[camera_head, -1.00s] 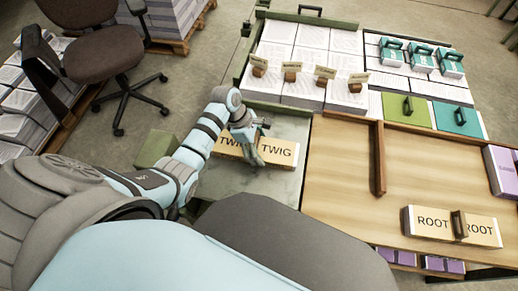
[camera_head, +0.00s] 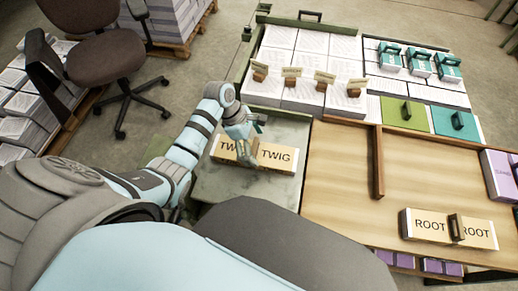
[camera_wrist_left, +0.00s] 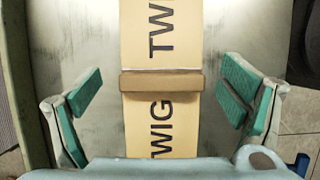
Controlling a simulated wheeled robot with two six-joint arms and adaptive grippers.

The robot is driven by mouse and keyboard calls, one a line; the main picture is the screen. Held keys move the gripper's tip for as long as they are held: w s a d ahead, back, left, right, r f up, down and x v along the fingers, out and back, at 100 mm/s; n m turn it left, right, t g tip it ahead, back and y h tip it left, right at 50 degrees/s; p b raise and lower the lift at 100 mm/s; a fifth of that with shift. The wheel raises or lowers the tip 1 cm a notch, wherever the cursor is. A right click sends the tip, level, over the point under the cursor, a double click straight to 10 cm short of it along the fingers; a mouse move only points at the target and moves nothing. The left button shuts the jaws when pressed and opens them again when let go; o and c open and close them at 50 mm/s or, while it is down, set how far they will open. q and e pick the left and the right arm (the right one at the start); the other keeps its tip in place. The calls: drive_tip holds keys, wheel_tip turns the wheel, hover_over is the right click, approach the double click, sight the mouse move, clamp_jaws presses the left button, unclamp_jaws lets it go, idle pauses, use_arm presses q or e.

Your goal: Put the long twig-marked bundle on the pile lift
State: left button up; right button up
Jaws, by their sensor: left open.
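The long bundle marked TWIG (camera_head: 274,157) lies flat on the grey-green pile lift (camera_head: 228,190) in the head view, left of the wooden table. In the left wrist view the TWIG bundle (camera_wrist_left: 160,40) runs up the picture, with a brown handle (camera_wrist_left: 161,82) across its middle. My left gripper (camera_head: 249,150) is over the bundle's middle. In the left wrist view its green-padded fingers (camera_wrist_left: 160,100) stand wide apart on both sides of the bundle, without touching it. My right gripper is out of view.
A ROOT bundle (camera_head: 440,229) lies on the wooden table (camera_head: 335,190), which has a raised divider (camera_head: 378,165). Paper stacks with small tagged blocks (camera_head: 291,75) stand behind. Green and teal bundles (camera_head: 405,112) are at the back right. An office chair (camera_head: 90,45) stands at the left.

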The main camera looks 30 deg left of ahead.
use_arm(q)
drive_tip(key=p+v, duration=0.2)
drive_tip(key=v, duration=0.6)
drive_tip(key=shift+r, duration=0.2)
